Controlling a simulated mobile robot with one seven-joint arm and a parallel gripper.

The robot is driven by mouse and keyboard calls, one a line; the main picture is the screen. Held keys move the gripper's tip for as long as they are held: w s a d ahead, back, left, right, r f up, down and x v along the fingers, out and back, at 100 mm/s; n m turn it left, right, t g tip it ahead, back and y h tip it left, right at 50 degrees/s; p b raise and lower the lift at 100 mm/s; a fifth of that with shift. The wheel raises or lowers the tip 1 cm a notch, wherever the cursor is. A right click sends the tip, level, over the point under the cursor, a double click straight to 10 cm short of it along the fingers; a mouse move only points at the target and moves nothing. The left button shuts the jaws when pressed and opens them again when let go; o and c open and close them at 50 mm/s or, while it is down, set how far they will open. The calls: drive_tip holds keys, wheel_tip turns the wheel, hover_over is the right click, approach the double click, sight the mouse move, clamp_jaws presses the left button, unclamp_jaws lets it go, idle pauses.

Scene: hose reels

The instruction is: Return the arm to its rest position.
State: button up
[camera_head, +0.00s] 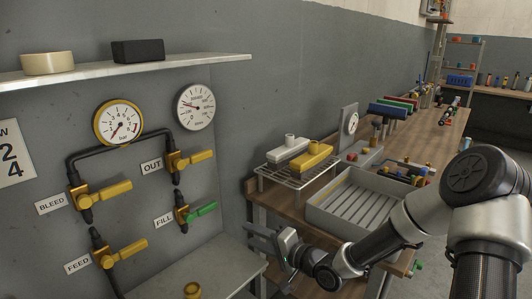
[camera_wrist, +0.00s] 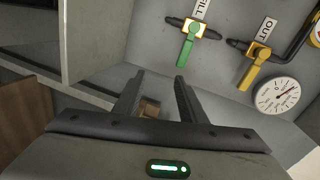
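My arm reaches in from the right of the head view, with its elbow bent. My gripper (camera_head: 262,236) is in front of the lower part of the valve panel, left of the workbench. In the wrist view my gripper (camera_wrist: 158,88) has its two fingers apart with nothing between them. The green FILL valve handle (camera_head: 204,210) is beyond the fingers and apart from them; it also shows in the wrist view (camera_wrist: 187,48). The yellow OUT valve handle (camera_head: 203,157) is above it.
The workbench (camera_head: 285,207) stands close right of my gripper, with a wire rack (camera_head: 288,178) and a grey tray (camera_head: 318,219) on it. Yellow BLEED (camera_head: 113,190) and FEED (camera_head: 131,250) handles stick out from the panel. A shelf (camera_head: 110,72) juts out above two gauges.

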drive_tip(key=s+d+r+n+g+h, duration=0.1)
drive_tip(key=d+r+n+h, duration=0.25)
drive_tip(key=d+h, duration=0.6)
drive_tip(key=s+d+r+n+g+h, duration=0.1)
drive_tip(key=s+d+r+n+h, duration=0.15)
drive_tip(key=s+d+r, duration=0.5)
drive_tip(key=s+r+g+p, duration=0.1)
drive_tip(key=s+r, duration=0.2)
drive_tip(key=s, duration=0.4)
drive_tip(key=s+d+r+g, duration=0.1)
drive_tip(key=s+r, duration=0.2)
drive_tip(key=s, duration=0.5)
drive_tip(key=s+r+g+p, duration=0.1)
drive_tip(key=s+r, duration=0.2)
drive_tip(key=s, duration=0.4)
wheel_tip(320, 180, up, 16)
drive_tip(key=p, duration=1.5)
drive_tip(key=shift+w+n+p, duration=0.15)
drive_tip(key=shift+n+p, duration=0.15)
drive_tip(key=shift+p, duration=0.1)
drive_tip(key=shift+f, duration=0.1)
drive_tip(key=shift+c, duration=0.9)
drive_tip(key=shift+d, duration=0.15)
